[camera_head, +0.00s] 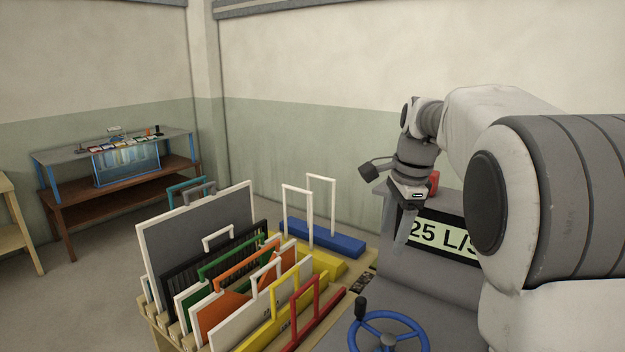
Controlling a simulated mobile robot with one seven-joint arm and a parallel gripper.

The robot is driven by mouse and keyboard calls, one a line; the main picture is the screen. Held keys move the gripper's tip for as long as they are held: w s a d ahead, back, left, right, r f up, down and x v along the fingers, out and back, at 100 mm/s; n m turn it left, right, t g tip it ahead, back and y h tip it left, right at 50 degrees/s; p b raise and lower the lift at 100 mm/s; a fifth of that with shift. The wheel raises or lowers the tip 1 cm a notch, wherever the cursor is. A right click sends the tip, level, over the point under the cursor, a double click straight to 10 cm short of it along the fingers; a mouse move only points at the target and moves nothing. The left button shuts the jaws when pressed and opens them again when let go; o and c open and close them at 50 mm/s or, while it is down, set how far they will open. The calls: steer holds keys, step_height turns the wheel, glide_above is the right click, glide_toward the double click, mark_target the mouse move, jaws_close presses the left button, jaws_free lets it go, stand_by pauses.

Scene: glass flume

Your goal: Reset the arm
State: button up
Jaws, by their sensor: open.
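My arm reaches in from the right side of the head view, bent at the elbow, with its wrist turned downward. One grey finger shows clearly; the other is hard to make out. Whether the finger touches the console, I cannot tell.
A wooden rack (163,335) holds several handled panels, including a tall grey one (197,240). A blue block (325,238) with white handles stands behind. A blue handwheel (420,333) is at the front. A table with a glass tank (127,163) stands far left.

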steer(key=s+a+r+n+t, duration=0.1)
steer(key=s+r+n+t, duration=0.1)
steer(key=s+n, duration=1.05)
steer(key=s+f+n+t+h, duration=0.1)
steer(key=s+f+n, duration=0.2)
steer(key=s, duration=1.2)
step_height(320, 180, down, 3)
steer(key=shift+s+a+n+t, duration=0.2)
steer(key=shift+a+n+t, duration=0.1)
steer(key=shift+a+n, duration=0.1)
steer(key=shift+c, duration=0.2)
stand_by(0.7)
